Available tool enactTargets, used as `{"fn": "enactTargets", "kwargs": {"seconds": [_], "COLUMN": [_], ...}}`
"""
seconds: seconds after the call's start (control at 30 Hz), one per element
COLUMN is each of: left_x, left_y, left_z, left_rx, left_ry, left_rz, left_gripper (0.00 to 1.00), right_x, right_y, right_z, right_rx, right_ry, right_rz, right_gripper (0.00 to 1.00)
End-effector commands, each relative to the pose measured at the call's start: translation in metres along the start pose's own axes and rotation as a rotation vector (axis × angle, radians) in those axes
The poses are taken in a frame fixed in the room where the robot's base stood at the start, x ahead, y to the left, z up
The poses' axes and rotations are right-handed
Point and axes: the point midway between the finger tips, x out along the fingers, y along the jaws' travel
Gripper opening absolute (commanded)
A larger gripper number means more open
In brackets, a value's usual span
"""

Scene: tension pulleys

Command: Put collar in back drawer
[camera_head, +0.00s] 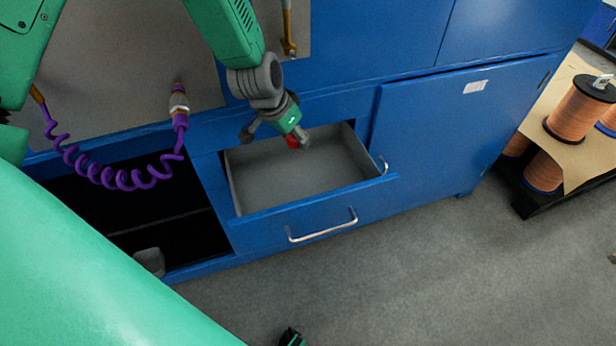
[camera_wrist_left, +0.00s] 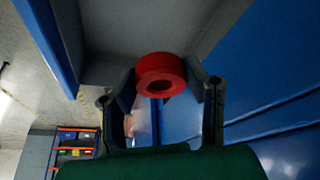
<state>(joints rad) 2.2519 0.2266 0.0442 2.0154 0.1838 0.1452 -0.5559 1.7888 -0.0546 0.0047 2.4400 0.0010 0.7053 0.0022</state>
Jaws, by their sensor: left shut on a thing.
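The collar is a short, thick red ring (camera_wrist_left: 160,72). In the left wrist view it sits between the two fingertips of my left gripper, with its hole facing the camera. My left gripper (camera_head: 270,137) is shut on it. In the head view only a bit of the red collar (camera_head: 292,142) shows past the gripper. The gripper is over the back part of an open blue drawer (camera_head: 320,216) with a bare grey inside. The collar's height above the drawer floor is hard to tell. A small dark and green part (camera_head: 291,337) at the bottom edge may be my right gripper; its fingers do not show.
A blue cabinet door (camera_head: 450,125) is right of the drawer. Left is a dark open bay (camera_head: 120,220) with a coiled purple hose (camera_head: 115,180) above it. Copper-coloured spools (camera_head: 580,108) stand on a rack at right. The floor in front is clear.

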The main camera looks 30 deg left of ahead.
Motion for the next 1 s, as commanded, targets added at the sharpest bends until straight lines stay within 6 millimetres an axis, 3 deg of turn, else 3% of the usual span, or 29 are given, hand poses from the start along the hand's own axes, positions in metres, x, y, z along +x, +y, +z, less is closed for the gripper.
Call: {"fn": "enactTargets", "kwargs": {"seconds": [0.03, 0.43, 0.57, 0.8, 1.0], "left_x": [0.01, 0.053, 0.064, 0.104, 0.118], "left_y": [0.0, -0.001, -0.001, -0.001, -0.001], "left_z": [0.004, 0.021, 0.026, 0.043, 0.048], "left_rx": [0.0, 0.0, 0.0, -0.002, 0.0], "left_ry": [0.001, 0.0, -0.001, -0.003, 0.0], "left_rz": [0.0, 0.0, 0.001, 0.002, 0.001], "left_gripper": [0.15, 0.15, 0.15, 0.15, 0.15], "right_x": [0.011, 0.057, 0.064, 0.075, 0.079], "right_y": [0.0, 0.0, -0.001, -0.001, -0.001], "right_z": [0.001, 0.004, 0.004, 0.004, 0.004], "right_rx": [0.0, 0.0, 0.0, 0.0, 0.0], "right_ry": [-0.001, -0.001, -0.001, -0.001, 0.0], "right_rz": [0.0, 0.0, 0.0, 0.0, 0.0], "right_gripper": [0.0, 0.0, 0.0, 0.0, 0.0]}}
